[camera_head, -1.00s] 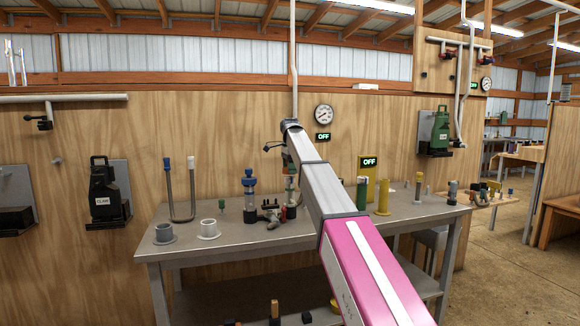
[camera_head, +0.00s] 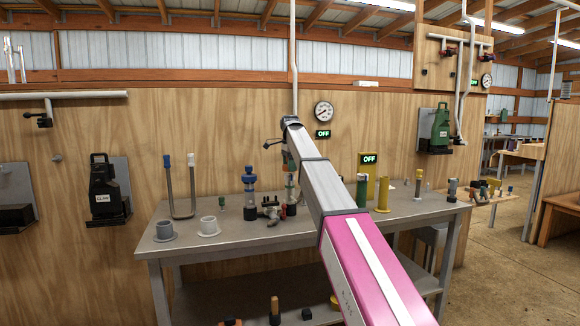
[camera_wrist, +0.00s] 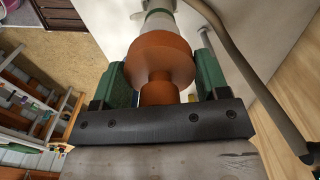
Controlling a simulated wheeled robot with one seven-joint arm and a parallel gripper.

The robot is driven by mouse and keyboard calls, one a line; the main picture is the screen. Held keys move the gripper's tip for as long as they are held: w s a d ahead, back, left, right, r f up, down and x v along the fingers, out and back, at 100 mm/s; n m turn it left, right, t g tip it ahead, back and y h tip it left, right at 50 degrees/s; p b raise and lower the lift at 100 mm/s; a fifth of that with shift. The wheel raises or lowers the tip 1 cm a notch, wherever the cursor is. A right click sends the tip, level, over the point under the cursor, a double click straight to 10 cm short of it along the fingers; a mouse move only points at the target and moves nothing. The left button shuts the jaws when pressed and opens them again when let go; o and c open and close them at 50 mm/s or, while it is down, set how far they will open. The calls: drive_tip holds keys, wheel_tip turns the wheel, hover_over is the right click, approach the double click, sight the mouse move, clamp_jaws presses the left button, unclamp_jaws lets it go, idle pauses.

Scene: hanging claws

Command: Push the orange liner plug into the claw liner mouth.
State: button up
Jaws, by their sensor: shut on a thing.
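The orange liner plug (camera_wrist: 158,57) fills the middle of the wrist view, its wide flange facing away from the wrist and its narrow stem toward it. My gripper (camera_wrist: 160,76) is shut on the plug, with one green finger on each side. A pale, roughly cylindrical part (camera_wrist: 152,22), apparently the claw liner, lies just beyond the flange and in line with it. The flange hides the mouth, so I cannot tell whether they touch. In the head view my gripper (camera_head: 289,163) is small at the arm's end, above a clear upright part (camera_head: 291,188).
A grey tube (camera_wrist: 237,62) curves close along the right in the wrist view. A wooden wall stands behind.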

drive_tip(key=shift+f, duration=1.45)
drive_tip(key=o, duration=1)
